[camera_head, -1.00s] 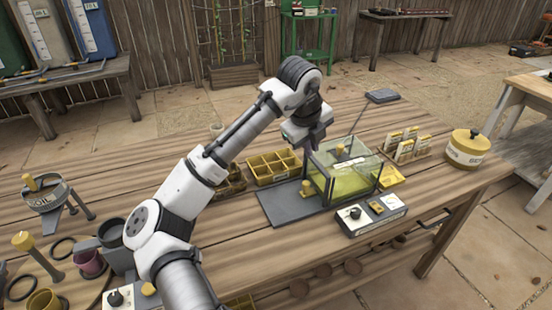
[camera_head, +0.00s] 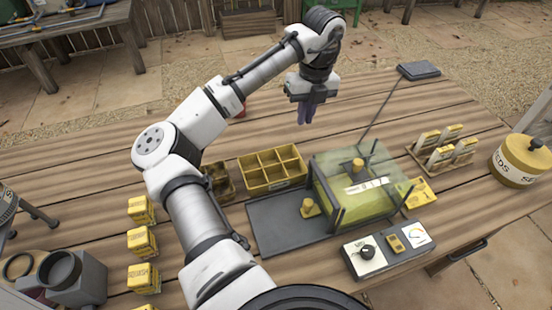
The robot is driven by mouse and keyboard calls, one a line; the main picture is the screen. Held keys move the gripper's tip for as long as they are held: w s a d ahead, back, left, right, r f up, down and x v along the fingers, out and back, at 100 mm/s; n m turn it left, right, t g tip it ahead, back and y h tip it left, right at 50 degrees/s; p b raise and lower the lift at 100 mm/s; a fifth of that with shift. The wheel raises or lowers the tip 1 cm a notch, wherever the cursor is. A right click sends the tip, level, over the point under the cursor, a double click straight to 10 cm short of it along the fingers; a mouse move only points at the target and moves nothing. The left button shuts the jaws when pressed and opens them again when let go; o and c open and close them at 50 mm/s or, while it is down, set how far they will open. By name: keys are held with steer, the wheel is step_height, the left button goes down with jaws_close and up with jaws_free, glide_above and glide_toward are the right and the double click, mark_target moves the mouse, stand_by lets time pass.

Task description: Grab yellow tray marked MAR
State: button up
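A yellow compartment tray (camera_head: 272,168) lies on the wooden bench, left of a clear-walled box (camera_head: 362,178). No marking on this tray is legible. A smaller yellow piece (camera_head: 415,192) lies at the box's right side; any lettering on it is too small to read. Inside the clear box is something yellow with a white label strip that I cannot read. My gripper (camera_head: 306,117) hangs fingers down over the bench, beyond the trays and the box and apart from them. Its dark fingers look close together and nothing shows in them; their opening is unclear.
The box stands by a dark grey plate (camera_head: 285,225) with a yellow knob. A control box (camera_head: 388,250) is in front, a packet rack (camera_head: 445,150) and yellow seed tin (camera_head: 522,160) at right. Small yellow boxes (camera_head: 142,243) stand at left. The bench's far part is largely clear.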

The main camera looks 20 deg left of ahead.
glide_above(298, 154)
steer(key=f, duration=0.5)
steer(key=w+f, duration=0.1)
steer(key=f, duration=0.1)
steer(key=shift+d+f, duration=0.1)
steer(key=shift+f, duration=0.25)
steer(key=shift+s+f+p, duration=0.2)
steer(key=shift+f+p, duration=0.4)
steer(key=shift+f, duration=0.8)
steer(key=shift+s+f+p, duration=0.2)
steer(key=shift+f+p, duration=0.4)
steer(key=shift+f, duration=0.75)
jaws_close()
steer(key=shift+r, duration=0.15)
